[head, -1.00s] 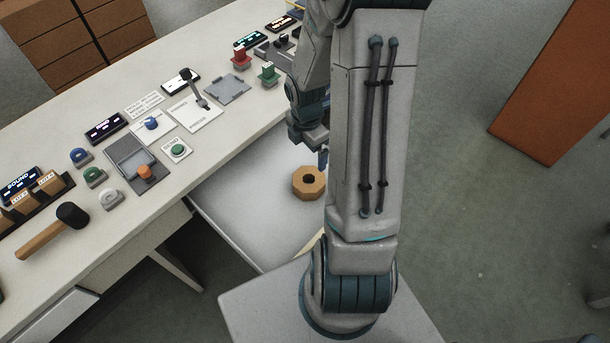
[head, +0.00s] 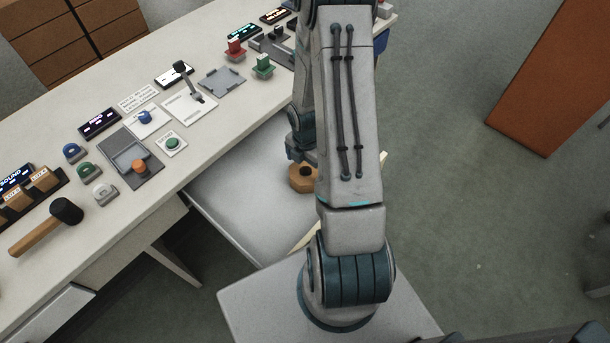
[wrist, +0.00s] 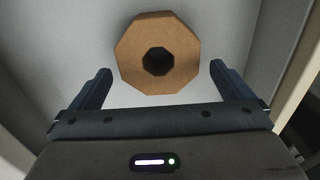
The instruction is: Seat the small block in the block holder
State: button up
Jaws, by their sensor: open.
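A tan octagonal wooden block (head: 302,178) with a dark hole through its middle lies on the light floor of an open drawer. In the wrist view the block (wrist: 182,78) is just ahead of my gripper (wrist: 160,70). The gripper's two fingers are spread and empty, with the near part of the block between or just beyond their tips. I cannot tell the height gap. In the head view my arm hides part of the block and most of the gripper. A grey square plate with raised corners (head: 221,82) on the desk looks like the block holder.
The open drawer (head: 235,205) has clear floor left of the block; its side wall is close on the right in the wrist view.

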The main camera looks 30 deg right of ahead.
aim_at(306, 171)
jog(key=shift+w+f, duration=0.1)
jog(key=shift+f, duration=2.2)
jog(key=c, duration=1)
jog(key=shift+o, duration=0.2)
jog(key=shift+r, duration=0.1)
